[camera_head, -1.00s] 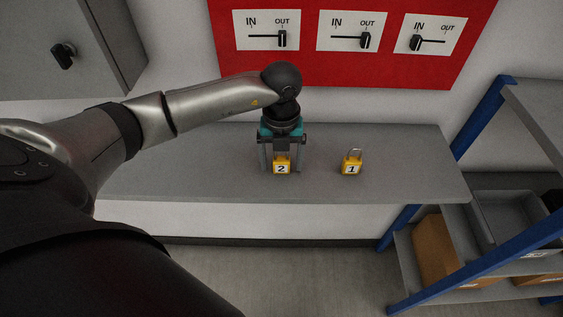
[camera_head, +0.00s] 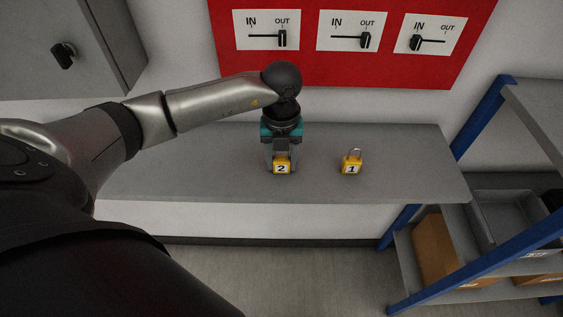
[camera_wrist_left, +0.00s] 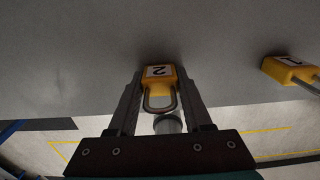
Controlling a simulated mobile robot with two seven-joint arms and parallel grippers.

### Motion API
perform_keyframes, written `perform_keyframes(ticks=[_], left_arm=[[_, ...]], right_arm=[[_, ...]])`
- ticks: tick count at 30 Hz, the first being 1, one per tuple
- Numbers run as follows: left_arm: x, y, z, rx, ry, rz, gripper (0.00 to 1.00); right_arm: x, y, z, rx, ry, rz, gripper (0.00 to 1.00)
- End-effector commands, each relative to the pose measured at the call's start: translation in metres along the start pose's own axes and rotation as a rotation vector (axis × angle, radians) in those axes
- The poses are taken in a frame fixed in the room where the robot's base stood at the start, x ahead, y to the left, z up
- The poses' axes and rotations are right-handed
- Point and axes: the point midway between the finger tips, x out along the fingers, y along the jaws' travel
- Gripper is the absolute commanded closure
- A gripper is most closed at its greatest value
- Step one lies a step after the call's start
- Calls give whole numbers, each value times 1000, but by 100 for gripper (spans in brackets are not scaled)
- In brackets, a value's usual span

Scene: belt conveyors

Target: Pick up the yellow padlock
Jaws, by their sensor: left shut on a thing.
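A yellow padlock marked 2 (camera_head: 282,168) stands on the grey shelf (camera_head: 200,180), below my left gripper (camera_head: 282,160). My left gripper points down and its fingers are shut on the sides of this padlock. In the left wrist view the padlock (camera_wrist_left: 158,84) sits between the two fingers of the gripper (camera_wrist_left: 157,90), with its shackle toward the palm. A second yellow padlock, marked 1 (camera_head: 352,163), stands on the shelf to the right, apart from the gripper. It also shows at the right of the left wrist view (camera_wrist_left: 287,70). My right gripper is not in view.
A red panel (camera_head: 300,70) with several IN/OUT switches is on the wall behind the shelf. A grey cabinet (camera_head: 100,30) is at the upper left. A blue-framed rack (camera_head: 480,115) with a cardboard box (camera_head: 437,250) stands at the right. The shelf's left part is clear.

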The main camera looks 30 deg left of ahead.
Motion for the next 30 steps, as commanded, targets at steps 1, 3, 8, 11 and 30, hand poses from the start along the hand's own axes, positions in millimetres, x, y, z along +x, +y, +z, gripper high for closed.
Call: perform_keyframes(ticks=[1, 3, 8, 11, 30], left_arm=[[0, 0, 0, 0, -1, 0, 100], [0, 0, 0, 0, -1, -1, 100], [-1, 0, 0, 0, -1, -1, 100], [-4, 0, 1, 0, -2, -2, 100], [-150, -1, 1, 1, -8, -4, 100]], right_arm=[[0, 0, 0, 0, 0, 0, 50], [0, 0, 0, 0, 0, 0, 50], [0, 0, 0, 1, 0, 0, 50], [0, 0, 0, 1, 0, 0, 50], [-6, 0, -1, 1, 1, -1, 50]])
